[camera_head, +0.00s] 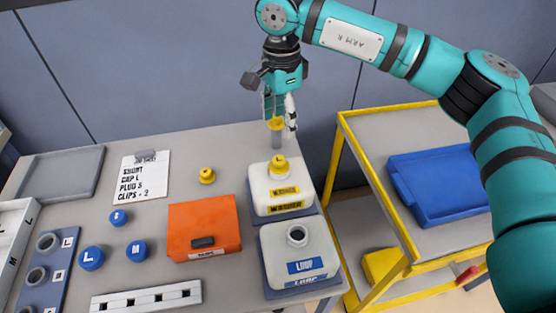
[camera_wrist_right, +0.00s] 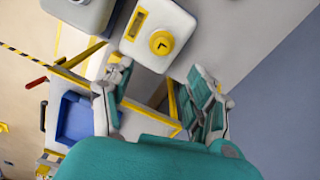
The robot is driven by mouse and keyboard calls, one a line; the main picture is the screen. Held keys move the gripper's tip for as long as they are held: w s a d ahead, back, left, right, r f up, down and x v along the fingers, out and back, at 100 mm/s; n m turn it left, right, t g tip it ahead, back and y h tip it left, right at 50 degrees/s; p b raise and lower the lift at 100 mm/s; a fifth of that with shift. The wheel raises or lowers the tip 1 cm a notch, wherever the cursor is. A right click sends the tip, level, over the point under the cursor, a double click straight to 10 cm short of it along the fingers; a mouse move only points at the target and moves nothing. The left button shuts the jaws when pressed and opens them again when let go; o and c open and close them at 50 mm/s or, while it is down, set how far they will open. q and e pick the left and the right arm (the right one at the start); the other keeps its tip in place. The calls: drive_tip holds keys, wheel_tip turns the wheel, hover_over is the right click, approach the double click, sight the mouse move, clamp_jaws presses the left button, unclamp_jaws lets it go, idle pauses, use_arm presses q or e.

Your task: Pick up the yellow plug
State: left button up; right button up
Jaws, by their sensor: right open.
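Several yellow pieces show, and I cannot tell for sure which is the plug. One small round yellow piece (camera_head: 207,176) sits on the grey table, left of the white container. A yellow cap (camera_head: 279,166) with a dark mark sits on top of the white container (camera_head: 257,193); it also shows in the wrist view (camera_wrist_right: 162,42). A third yellow piece (camera_head: 275,124) shows above a grey cylinder (camera_head: 277,135), at my right gripper's fingers. My right gripper (camera_head: 279,112) is open, above the table's back right; its fingers (camera_wrist_right: 158,108) are spread with nothing seen gripped. My left gripper is out of view.
An orange box (camera_head: 203,222) and a second white container (camera_head: 298,262) with an open neck stand in front. Blue caps (camera_head: 92,258) lie at left. A yellow-framed cart (camera_head: 375,125) with a blue tray (camera_head: 437,180) stands at right. A wall is behind.

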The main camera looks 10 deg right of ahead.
drive_tip(key=p, duration=0.2)
hover_over(280, 159)
wheel_tip(280, 159, down, 7)
drive_tip(key=shift+f, duration=0.1)
drive_tip(key=shift+f+p, duration=0.4)
drive_tip(key=shift+f, duration=0.05)
wheel_tip(280, 159, down, 4)
drive_tip(key=shift+r+p, duration=0.15)
drive_tip(key=shift+p, duration=0.8)
drive_tip(key=shift+w+f, duration=0.1)
drive_tip(key=shift+f, duration=0.35)
drive_tip(key=c, duration=0.9)
